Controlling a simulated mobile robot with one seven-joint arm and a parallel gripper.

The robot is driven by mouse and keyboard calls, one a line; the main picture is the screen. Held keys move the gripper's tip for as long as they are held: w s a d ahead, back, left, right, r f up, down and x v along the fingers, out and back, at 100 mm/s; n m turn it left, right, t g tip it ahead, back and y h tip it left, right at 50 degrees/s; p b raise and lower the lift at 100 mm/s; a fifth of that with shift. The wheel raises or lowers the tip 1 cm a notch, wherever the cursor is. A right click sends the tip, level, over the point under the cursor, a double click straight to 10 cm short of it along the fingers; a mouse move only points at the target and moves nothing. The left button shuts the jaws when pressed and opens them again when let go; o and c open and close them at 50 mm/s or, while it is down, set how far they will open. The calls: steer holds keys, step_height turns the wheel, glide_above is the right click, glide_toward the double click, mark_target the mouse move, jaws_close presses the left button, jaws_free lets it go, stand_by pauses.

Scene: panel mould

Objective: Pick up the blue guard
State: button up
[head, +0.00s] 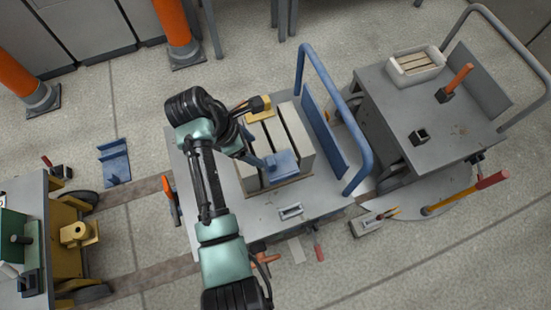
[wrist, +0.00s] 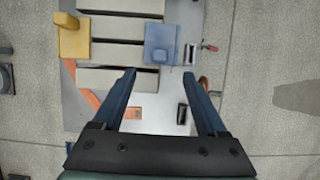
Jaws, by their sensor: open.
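A blue angled piece (head: 284,162), which looks like the blue guard, sits on the near right end of pale grey blocks (head: 297,132) on the middle cart. It also shows in the wrist view (wrist: 161,37), beyond my fingertips and slightly right of centre. My gripper (wrist: 158,77) is open and empty, with its two blue fingers apart. In the head view my gripper (head: 262,134) hangs over the blocks, partly hiding them. One finger overlaps the blue piece's left side there; I cannot tell the height gap.
A yellow bracket (head: 260,114) sits at the blocks' far end. The cart's blue rail (head: 337,104) rises to the right. Another blue bracketed piece (head: 115,163) lies on the floor at left. A grey cart (head: 465,125) stands at right, a yellow one (head: 70,262) at left.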

mark_target(271, 161)
steer(key=b+x, duration=0.2)
steer(key=x, duration=0.5)
steer(key=shift+d+f, duration=0.15)
steer(key=shift+f, duration=0.1)
steer(key=b+x, duration=0.2)
steer(key=x, duration=0.3)
steer(key=shift+f+b, duration=0.15)
steer(key=shift+b, duration=0.2)
jaws_close()
